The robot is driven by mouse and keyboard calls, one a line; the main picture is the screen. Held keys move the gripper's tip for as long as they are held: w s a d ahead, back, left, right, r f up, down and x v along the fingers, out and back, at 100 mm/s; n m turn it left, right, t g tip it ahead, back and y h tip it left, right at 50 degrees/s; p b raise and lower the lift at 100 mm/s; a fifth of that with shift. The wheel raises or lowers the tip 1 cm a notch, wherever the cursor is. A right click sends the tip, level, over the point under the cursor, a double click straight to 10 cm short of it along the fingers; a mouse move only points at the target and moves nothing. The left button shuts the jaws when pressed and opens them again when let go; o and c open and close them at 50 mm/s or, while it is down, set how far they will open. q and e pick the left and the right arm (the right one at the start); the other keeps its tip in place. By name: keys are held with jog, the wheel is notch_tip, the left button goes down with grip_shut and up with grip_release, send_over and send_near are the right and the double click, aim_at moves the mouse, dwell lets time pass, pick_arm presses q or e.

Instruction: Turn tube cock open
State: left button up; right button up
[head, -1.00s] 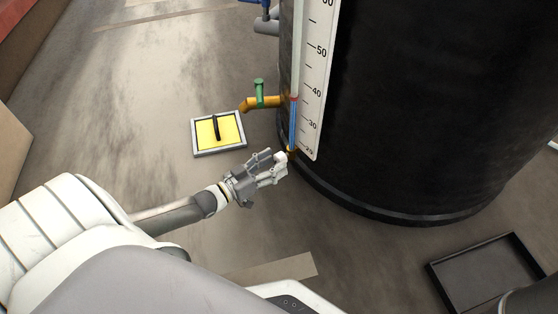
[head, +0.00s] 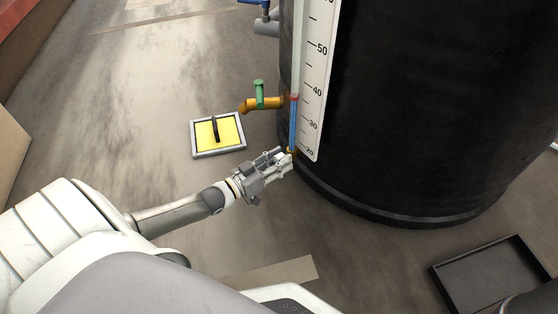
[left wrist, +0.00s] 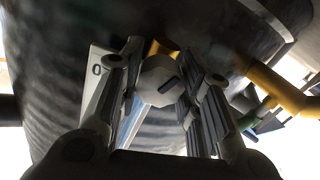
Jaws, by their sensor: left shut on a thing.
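The tube cock's pale grey, faceted knob (left wrist: 158,82) with a dark slot shows between my fingers in the left wrist view. In the head view my gripper mostly hides it. The glass tube (head: 293,122), blue with red near the top of the blue part, runs upright beside the white scale (head: 315,90) on the black tank. A brass-coloured fitting shows at its foot. My left gripper (head: 285,161) is shut on the knob, with a finger on each side of it in the left wrist view. My right gripper is not in view.
A yellow outlet pipe with a green handle (head: 259,93) juts from the black tank (head: 430,110) above my gripper. A yellow panel in a grey frame (head: 217,134) lies on the floor at left. A dark tray (head: 462,271) lies at lower right.

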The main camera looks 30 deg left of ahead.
pick_arm(q)
jog(key=n+p, duration=0.2)
jog(key=n, duration=0.1)
jog(key=shift+r, duration=0.15)
jog(key=n+p, duration=0.1)
jog(key=n, duration=0.4)
jog(key=shift+p, duration=0.4)
jog(key=shift+c, duration=0.2)
jog(key=n, duration=0.4)
jog(key=shift+d, duration=0.1)
jog(key=n, duration=0.6)
jog(key=shift+s+d, duration=0.1)
